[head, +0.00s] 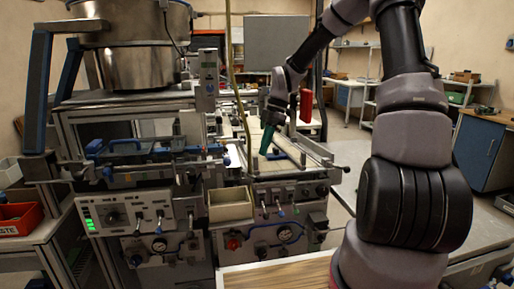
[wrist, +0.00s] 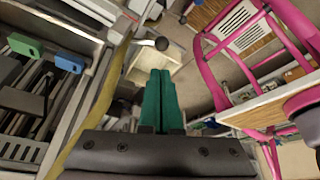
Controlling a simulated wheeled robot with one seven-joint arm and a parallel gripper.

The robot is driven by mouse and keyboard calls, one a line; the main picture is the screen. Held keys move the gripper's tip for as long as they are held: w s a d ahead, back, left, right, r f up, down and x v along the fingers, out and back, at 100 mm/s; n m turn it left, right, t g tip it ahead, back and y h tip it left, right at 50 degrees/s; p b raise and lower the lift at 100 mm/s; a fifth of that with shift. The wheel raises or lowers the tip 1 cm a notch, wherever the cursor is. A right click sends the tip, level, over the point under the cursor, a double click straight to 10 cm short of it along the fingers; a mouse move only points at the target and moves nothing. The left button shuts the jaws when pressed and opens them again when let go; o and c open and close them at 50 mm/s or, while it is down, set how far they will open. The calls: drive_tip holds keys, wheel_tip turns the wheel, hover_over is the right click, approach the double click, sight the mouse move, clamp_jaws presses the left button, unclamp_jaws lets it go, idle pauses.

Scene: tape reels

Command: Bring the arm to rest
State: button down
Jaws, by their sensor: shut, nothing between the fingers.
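My gripper (head: 266,140) hangs from my raised arm over the right part of the machine in the head view, its green fingers pointing down. In the wrist view its two green fingers (wrist: 159,100) lie side by side, closed together with nothing between them. The fingertips are near the machine's light-coloured top; I cannot tell how far above it they are. My arm reaches forward from the right side of the head view.
The machine (head: 130,190) carries a large metal drum (head: 135,50) at left. A cream box (head: 230,204) sits at its front. A red bin (head: 18,219) is at far left. A red part (head: 306,105) is beside my gripper. A wooden surface (head: 275,277) lies in front.

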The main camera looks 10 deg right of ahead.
drive_tip(key=s+d+r+m+t+h, duration=0.1)
drive_tip(key=s+d+r+m+t, duration=0.2)
drive_tip(key=s+r+m, duration=0.8)
drive_tip(key=s+d+r+m+t, duration=0.3)
drive_tip(key=s+r+m+t, duration=0.3)
drive_tip(key=s+r+m, duration=0.5)
drive_tip(key=m, duration=0.5)
drive_tip(key=shift+s+d+r+m+h, duration=0.25)
drive_tip(key=shift+d+r+m+h, duration=0.05)
drive_tip(key=shift+d+m+h, duration=0.1)
